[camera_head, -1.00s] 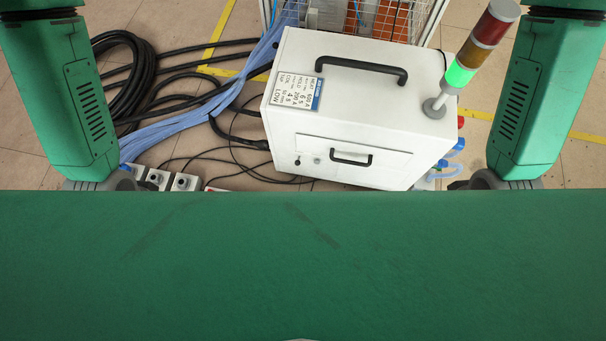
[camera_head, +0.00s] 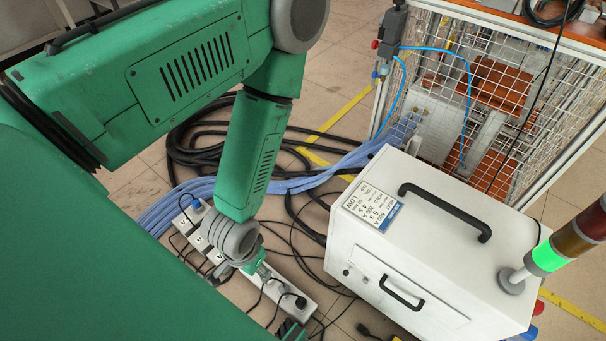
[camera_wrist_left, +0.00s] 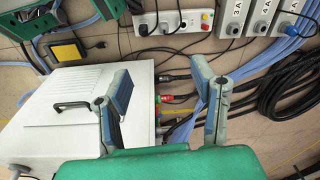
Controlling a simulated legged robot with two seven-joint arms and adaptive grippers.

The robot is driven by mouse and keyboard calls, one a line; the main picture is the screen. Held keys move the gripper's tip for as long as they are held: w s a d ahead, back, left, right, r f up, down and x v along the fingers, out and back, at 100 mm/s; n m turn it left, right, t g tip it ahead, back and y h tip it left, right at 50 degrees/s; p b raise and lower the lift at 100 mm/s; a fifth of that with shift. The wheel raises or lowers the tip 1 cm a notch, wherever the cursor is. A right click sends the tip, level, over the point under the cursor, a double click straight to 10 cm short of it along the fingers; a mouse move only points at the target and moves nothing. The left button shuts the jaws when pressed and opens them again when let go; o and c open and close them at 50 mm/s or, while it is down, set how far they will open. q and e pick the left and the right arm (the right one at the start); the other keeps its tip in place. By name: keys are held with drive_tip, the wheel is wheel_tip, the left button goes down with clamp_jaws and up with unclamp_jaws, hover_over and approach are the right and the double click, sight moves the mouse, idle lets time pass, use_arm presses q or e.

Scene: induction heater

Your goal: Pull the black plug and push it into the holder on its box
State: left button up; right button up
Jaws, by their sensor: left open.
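A black plug (camera_head: 300,302) sits in a white power strip (camera_head: 309,310) on the floor. In the left wrist view a black plug (camera_wrist_left: 143,29) also shows on the strip (camera_wrist_left: 172,23). A row of small grey boxes (camera_head: 199,240) stands beyond the strip; one has a blue plug (camera_head: 196,204). The boxes show top right in the left wrist view (camera_wrist_left: 262,14). I cannot make out a holder on them. My left gripper (camera_wrist_left: 166,88) is open and empty, its fingers wide apart. In the head view the arm reaches down over the strip, and its wrist hides part of it. My right gripper is out of view.
The white heater cabinet (camera_head: 420,262) stands right of the strip, with a signal tower (camera_head: 555,250). Black cables (camera_head: 200,150) and blue hoses (camera_head: 180,200) lie on the floor behind. A mesh cage (camera_head: 480,90) is at the back. A yellow-black pedal (camera_wrist_left: 65,50) shows near the cabinet.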

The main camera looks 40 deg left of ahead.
use_arm(q)
drive_tip(key=w+d+f+n+b, duration=0.1)
drive_tip(key=w+f+n+b, duration=0.15)
drive_tip(key=f, duration=0.55)
drive_tip(key=w+d+f+n+b, duration=0.1)
drive_tip(key=w+f+n+b, duration=0.15)
drive_tip(key=f, duration=0.55)
drive_tip(key=n+b, duration=0.7)
drive_tip(key=n, duration=0.4)
hover_over(301, 300)
drive_tip(key=shift+g, duration=0.4)
wheel_tip(301, 300, down, 19)
drive_tip(key=shift+s+f, duration=0.1)
drive_tip(key=shift+a+f, duration=0.1)
drive_tip(key=shift+f, duration=0.25)
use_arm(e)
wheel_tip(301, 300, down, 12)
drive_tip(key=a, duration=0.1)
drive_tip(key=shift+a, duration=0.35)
use_arm(q)
drive_tip(key=shift+r, duration=0.1)
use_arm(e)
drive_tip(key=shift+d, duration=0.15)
